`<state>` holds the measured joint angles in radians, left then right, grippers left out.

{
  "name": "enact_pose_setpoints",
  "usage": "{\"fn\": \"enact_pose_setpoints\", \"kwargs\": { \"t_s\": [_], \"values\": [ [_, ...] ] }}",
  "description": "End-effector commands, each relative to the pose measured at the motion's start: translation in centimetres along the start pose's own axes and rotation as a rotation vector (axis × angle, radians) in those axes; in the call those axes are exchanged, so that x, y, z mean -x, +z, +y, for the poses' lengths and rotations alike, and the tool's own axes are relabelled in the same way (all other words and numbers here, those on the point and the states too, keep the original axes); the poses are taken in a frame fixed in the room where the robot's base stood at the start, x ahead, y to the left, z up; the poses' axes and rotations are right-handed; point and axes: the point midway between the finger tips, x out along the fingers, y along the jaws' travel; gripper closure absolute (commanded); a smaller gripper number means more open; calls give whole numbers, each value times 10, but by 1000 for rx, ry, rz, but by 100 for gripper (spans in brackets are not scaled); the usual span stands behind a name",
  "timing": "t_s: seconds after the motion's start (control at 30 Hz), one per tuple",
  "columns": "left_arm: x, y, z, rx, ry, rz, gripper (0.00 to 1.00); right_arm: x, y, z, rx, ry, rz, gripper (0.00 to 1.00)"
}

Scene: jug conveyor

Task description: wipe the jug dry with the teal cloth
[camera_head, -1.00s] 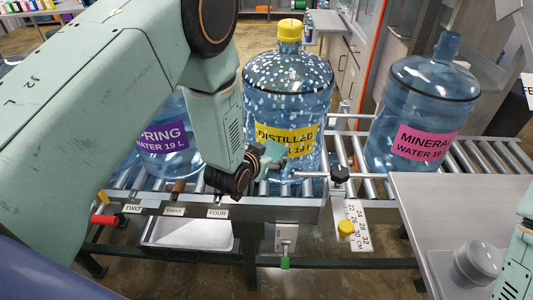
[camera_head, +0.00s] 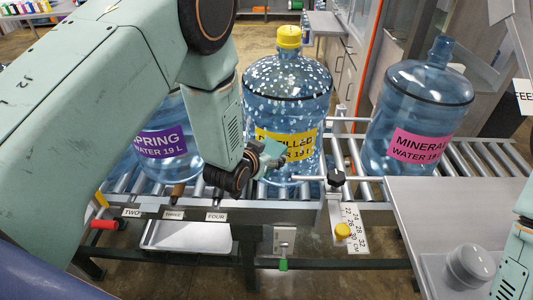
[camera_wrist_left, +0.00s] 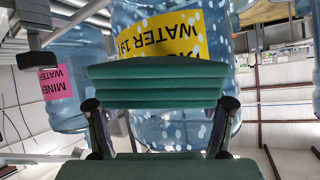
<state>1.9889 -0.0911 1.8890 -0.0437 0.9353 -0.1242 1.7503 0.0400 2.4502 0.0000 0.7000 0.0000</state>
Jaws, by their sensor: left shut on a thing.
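The distilled water jug (camera_head: 288,95) is a clear blue bottle with a yellow cap and yellow label. It stands upright on the conveyor, with white droplets over its shoulder and upper body. In the left wrist view the jug (camera_wrist_left: 175,133) appears upside down, with droplets below its label. My left gripper (camera_head: 268,160) is shut on the teal cloth (camera_head: 270,150) at the jug's front, over the label's left part. The folded cloth (camera_wrist_left: 155,82) lies across the fingers in the wrist view. I cannot tell whether it touches the jug. My right gripper is out of view.
The spring water jug (camera_head: 165,140) stands left, partly behind my left arm. The mineral water jug (camera_head: 415,110) stands right. A metal stop with a black knob (camera_head: 336,178) is near the distilled jug's lower right. A grey table (camera_head: 470,210) is at front right.

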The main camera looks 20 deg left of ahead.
Motion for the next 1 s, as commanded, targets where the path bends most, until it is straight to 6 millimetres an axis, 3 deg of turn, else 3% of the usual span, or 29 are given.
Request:
{"fn": "enact_pose_setpoints", "kwargs": {
  "t_s": [0.3,0.43,1.0],
  "values": [
    [15,-30,-6,0,0,4,62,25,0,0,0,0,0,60],
    [17,-34,-6,0,0,3,62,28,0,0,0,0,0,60],
    [-7,4,-6,0,0,2,62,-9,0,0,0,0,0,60]
  ]
}}
